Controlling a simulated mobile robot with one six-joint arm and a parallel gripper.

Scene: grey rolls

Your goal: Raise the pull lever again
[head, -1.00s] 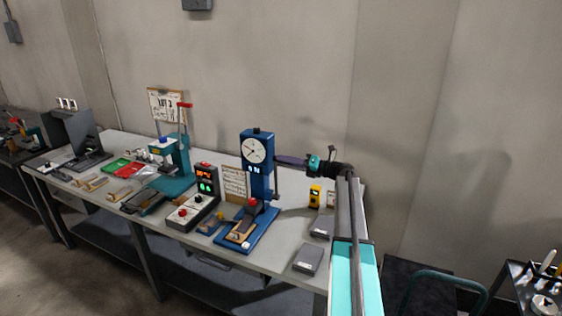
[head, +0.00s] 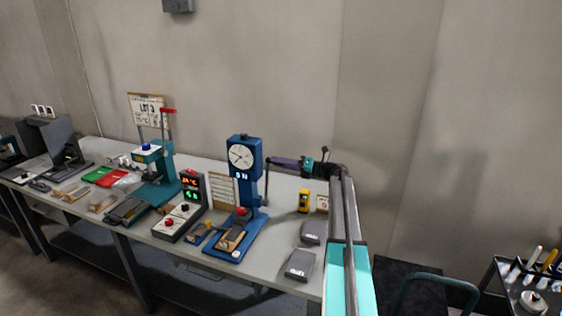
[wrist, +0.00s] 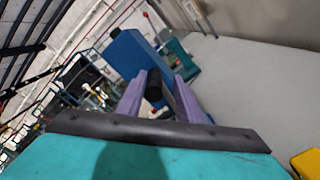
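The blue tester with a round dial (head: 244,160) stands on the bench in the head view. Its pull lever (head: 266,186) is a thin dark rod on the tester's right side, standing about upright. My gripper (head: 272,161) reaches in from the right at the lever's upper end. In the wrist view my purple fingers (wrist: 158,96) lie on both sides of the lever's black knob (wrist: 153,91) and look shut on it. The tester's blue body (wrist: 130,58) is just beyond. The knob is partly hidden in the head view.
A teal press (head: 153,175) with a red-tipped handle and a control box (head: 180,218) stand to the left. A yellow device (head: 304,200) and grey blocks (head: 300,264) lie on the bench (head: 277,225) at right. A tool cart (head: 530,295) is at far right.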

